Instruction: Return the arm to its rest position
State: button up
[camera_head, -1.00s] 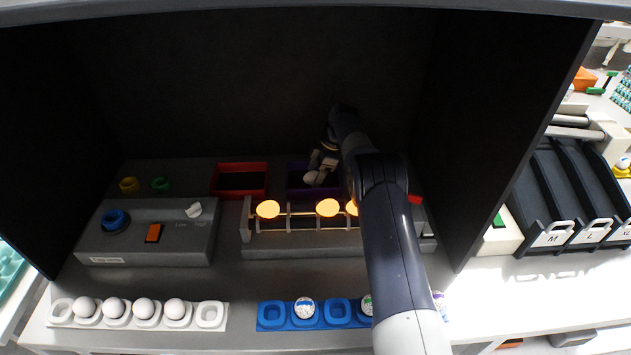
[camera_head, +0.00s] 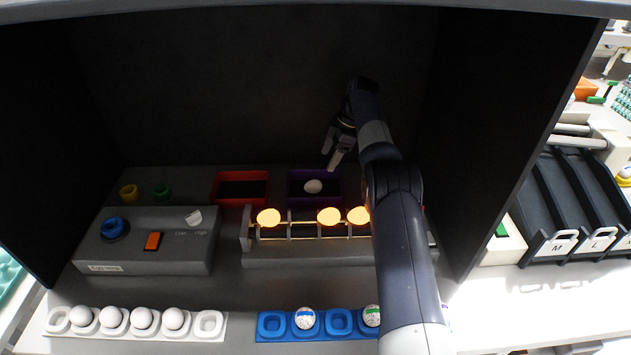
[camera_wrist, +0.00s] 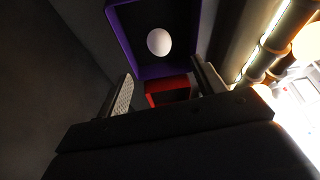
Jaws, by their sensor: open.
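My gripper (camera_head: 339,152) is open and empty, raised above and to the right of the purple tray (camera_head: 292,197) in the head view. A white egg (camera_head: 313,186) lies in that tray, apart from the fingers. In the wrist view my gripper (camera_wrist: 162,90) shows its two fingers spread wide. The purple tray (camera_wrist: 127,40) with the egg (camera_wrist: 159,42) lies beyond the fingers.
The red tray (camera_head: 216,188) is left of the purple one. Glowing eggs (camera_head: 329,216) sit on the roller rack (camera_head: 247,238) in front. A control box (camera_head: 150,262) is at left. A white egg tray (camera_head: 209,324) and a blue one (camera_head: 271,324) line the front. Dark walls enclose the booth.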

aim_at(316, 181)
dwell(0.4)
jog(key=p+x, duration=0.1)
jog(key=x, duration=0.9)
jog(key=shift+a+f, duration=0.1)
jog(key=shift+f, duration=0.2)
jog(key=shift+r, duration=0.15)
jog(key=shift+s, duration=0.1)
jog(key=shift+r, duration=0.1)
